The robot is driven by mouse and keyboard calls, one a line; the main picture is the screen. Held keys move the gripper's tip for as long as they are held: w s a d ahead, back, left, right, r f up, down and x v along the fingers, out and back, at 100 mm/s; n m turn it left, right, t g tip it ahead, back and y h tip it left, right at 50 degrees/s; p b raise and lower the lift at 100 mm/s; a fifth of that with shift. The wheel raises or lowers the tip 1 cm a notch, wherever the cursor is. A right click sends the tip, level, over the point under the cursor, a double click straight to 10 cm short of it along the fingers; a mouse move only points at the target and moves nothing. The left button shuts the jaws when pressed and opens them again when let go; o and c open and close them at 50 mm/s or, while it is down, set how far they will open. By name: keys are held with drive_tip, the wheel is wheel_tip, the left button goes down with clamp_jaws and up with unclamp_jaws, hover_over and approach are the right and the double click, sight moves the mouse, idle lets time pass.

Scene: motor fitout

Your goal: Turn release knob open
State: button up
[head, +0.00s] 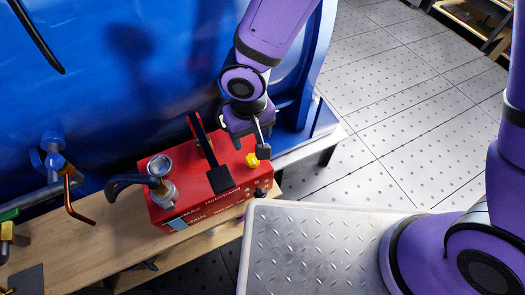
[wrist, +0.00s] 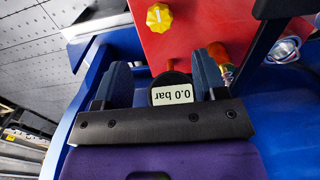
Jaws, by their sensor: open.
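The yellow knob (head: 252,160) sits on the top of the red pump unit (head: 165,209), near its right end. In the wrist view the knob (wrist: 159,18) is at the top, beyond the fingertips and roughly in line with the gap between them. My gripper (head: 261,142) is over the right end of the unit, close to the knob. In the wrist view my gripper (wrist: 164,72) is open with its two dark fingers apart. Nothing is held. A round digital gauge (wrist: 171,90) reading 0.0 bar shows between the fingers; I cannot tell its depth.
A black-padded lever (head: 220,178) rises beside the knob. A metal fitting with a black hose (head: 128,183) stands at the unit's left. The large blue housing (head: 150,80) is behind. The unit sits on a wooden bench (head: 92,259). Checkered floor (head: 390,120) lies open to the right.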

sight(252, 158)
wheel_tip(252, 158, down, 10)
drive_tip(key=shift+f, duration=0.2)
idle(0.4)
drive_tip(key=c, duration=0.9)
